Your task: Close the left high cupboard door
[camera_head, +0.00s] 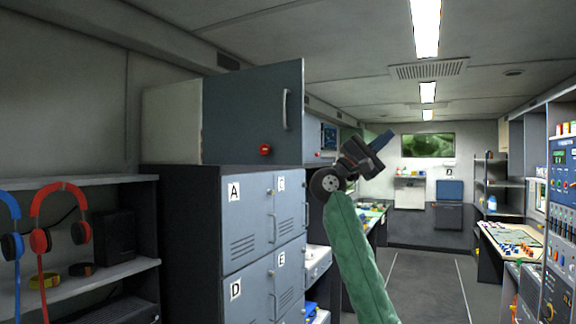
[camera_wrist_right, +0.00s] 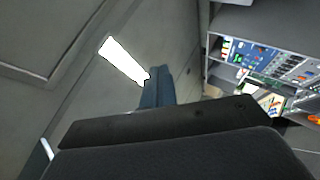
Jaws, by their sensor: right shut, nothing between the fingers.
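The high cupboard door (camera_head: 240,118) is a grey-blue panel at the upper left of the head view. It stands swung open, its free edge toward the aisle on the right. A pale vertical handle (camera_head: 286,110) is near that edge, and a red knob (camera_head: 265,150) sits low on the panel. My right gripper (camera_head: 381,140) is to the right of the door, apart from it, shut and empty. Its blue fingers (camera_wrist_right: 157,88) also show in the right wrist view, against the ceiling; no door is seen there. My left gripper is not in view.
Grey lockers (camera_head: 250,215) with lettered labels stand below the door. A shelf (camera_head: 105,275) with red and blue headphones is at the left. Control panels (camera_head: 560,220) and a desk (camera_head: 510,240) line the right. The aisle floor (camera_head: 425,285) is clear.

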